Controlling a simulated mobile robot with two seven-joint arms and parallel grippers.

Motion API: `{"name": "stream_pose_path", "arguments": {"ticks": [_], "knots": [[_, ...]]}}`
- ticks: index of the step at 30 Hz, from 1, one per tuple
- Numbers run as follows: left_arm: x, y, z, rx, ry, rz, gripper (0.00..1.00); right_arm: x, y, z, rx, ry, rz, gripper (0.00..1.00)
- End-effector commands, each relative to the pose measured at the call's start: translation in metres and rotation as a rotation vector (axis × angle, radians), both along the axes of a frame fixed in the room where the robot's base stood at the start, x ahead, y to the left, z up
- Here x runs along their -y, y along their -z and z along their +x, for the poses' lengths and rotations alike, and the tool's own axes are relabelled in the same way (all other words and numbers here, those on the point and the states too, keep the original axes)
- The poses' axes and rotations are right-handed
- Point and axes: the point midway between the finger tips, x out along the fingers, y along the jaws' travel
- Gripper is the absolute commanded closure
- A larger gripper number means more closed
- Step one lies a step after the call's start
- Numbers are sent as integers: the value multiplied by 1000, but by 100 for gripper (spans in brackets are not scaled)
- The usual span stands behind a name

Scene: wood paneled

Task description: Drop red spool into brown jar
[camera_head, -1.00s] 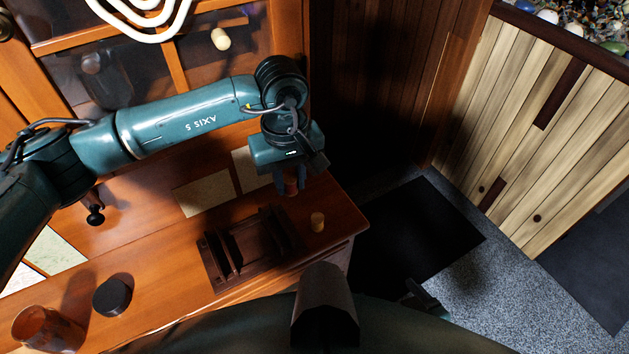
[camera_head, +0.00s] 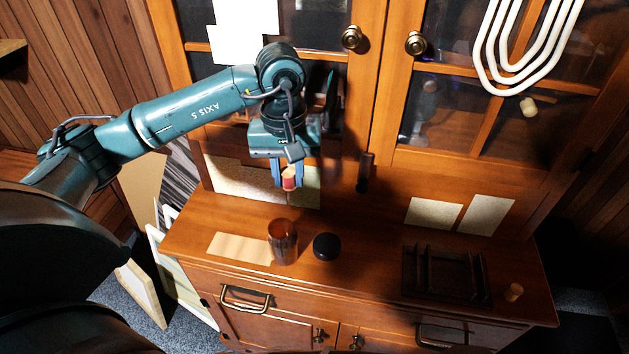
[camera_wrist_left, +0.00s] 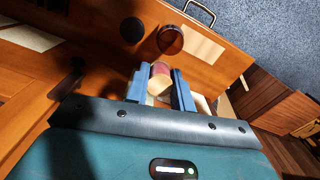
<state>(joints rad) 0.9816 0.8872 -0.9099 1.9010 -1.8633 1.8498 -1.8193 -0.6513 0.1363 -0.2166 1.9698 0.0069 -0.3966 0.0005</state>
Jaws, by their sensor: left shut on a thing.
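My left gripper (camera_head: 289,182) is shut on the red spool (camera_head: 289,183), whose tan end and red body show between the blue fingers; the spool also shows in the left wrist view (camera_wrist_left: 160,69). It is held in the air, clear of the cabinet top. The brown jar (camera_head: 283,242) is translucent amber, upright and open on the cabinet top, below the gripper in the head view. In the left wrist view the jar (camera_wrist_left: 170,40) lies beyond the fingertips. My right gripper is not in view.
A round black lid (camera_head: 326,246) lies just right of the jar. Glass doors with brass knobs (camera_head: 416,43) rise behind. Pale cards lie on the cabinet.

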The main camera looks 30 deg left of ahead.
Motion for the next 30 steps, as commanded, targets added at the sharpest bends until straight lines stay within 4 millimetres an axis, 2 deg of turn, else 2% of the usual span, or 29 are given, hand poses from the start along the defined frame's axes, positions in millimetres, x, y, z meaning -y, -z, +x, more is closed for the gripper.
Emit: {"name": "stream_pose_path", "arguments": {"ticks": [6, 15, 19, 30], "knots": [[-11, -7, -3, 0, -2, 0, 98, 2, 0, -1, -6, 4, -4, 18], [-11, -6, -3, 0, -2, 0, 98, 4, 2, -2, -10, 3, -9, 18], [-11, -4, -3, 2, -1, 0, 98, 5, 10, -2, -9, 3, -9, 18], [-11, 38, -4, 0, -2, 0, 98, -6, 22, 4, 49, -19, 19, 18]]}}
